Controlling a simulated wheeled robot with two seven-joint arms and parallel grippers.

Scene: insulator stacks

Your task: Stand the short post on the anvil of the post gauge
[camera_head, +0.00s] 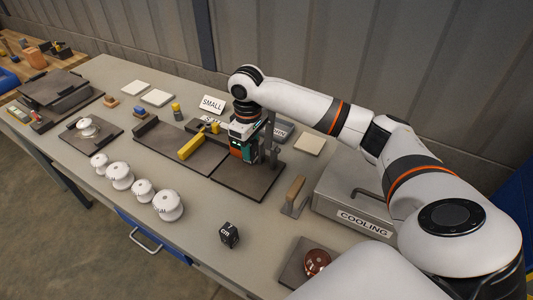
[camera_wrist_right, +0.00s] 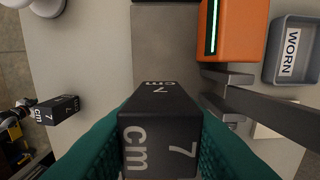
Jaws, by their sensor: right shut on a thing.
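My right gripper (camera_head: 240,154) is over the dark base plate (camera_head: 250,183) in the head view. In the right wrist view its teal fingers (camera_wrist_right: 160,150) are shut on a dark post marked 7 cm (camera_wrist_right: 160,130). Beside it are the post gauge's orange housing (camera_wrist_right: 250,30) with a green light strip and its grey metal arms (camera_wrist_right: 260,105). The gauge's column (camera_head: 270,140) also shows in the head view. Whether the held post touches the anvil is hidden. Another dark marked block (camera_head: 229,234) stands on the bench; it also shows in the wrist view (camera_wrist_right: 60,109). My left gripper is not seen.
Several white insulators (camera_head: 168,205) stand at front left. A yellow-handled tool (camera_head: 192,147) lies on a dark plate left of my gripper. A tray marked WORN (camera_wrist_right: 292,52) and the COOLING box (camera_head: 350,205) are to the right. Bench is clear around the loose block.

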